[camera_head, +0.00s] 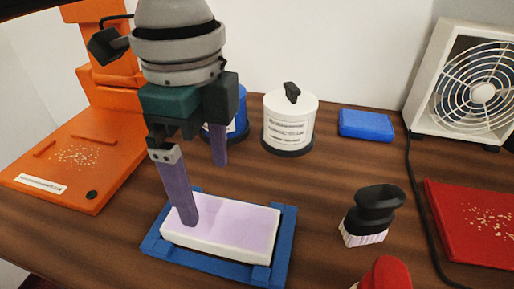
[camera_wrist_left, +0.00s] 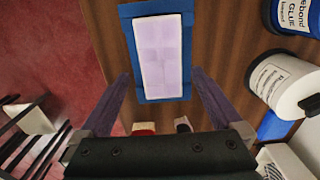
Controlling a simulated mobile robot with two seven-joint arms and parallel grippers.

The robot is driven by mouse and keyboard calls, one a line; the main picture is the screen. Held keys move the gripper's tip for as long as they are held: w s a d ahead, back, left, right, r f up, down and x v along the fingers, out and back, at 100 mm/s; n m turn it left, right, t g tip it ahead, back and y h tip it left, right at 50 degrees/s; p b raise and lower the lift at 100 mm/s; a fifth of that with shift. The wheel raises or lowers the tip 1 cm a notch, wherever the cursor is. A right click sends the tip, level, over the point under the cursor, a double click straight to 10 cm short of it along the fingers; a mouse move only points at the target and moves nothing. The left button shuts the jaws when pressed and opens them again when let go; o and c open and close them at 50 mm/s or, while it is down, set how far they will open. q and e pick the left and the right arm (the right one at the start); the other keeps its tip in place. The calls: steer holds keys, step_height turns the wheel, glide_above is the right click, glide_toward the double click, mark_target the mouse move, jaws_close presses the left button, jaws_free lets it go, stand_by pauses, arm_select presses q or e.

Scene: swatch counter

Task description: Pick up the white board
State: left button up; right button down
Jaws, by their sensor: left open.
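The white board (camera_head: 215,243) is a flat block with a pale lilac top. It lies in a blue frame (camera_head: 284,245) on the wooden counter. The wrist view shows the board (camera_wrist_left: 160,45) lengthwise inside the frame (camera_wrist_left: 128,40). My left gripper (camera_head: 203,193) is open, its purple fingers spread wide, with nothing between them. In the head view one finger overlaps the board's left part; the other shows farther back. In the wrist view the open fingers (camera_wrist_left: 161,76) show on either side of the board's near end. Whether either finger touches is unclear. My right gripper is not in view.
A black-handled brush (camera_head: 370,213) and a red-topped object (camera_head: 386,274) stand right of the frame. Behind are a white canister (camera_head: 289,122), a blue can (camera_head: 240,115) and a blue block (camera_head: 366,124). An orange stand (camera_head: 70,165), fan (camera_head: 465,85) and red mat (camera_head: 475,225) flank the counter.

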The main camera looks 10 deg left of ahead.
mark_target(213, 218)
arm_select(q)
step_height(213, 218, down, 8)
steer(key=shift+r+b, duration=0.1)
steer(key=shift+b, duration=0.5)
steer(key=shift+a, duration=0.1)
steer(key=c, duration=1.2)
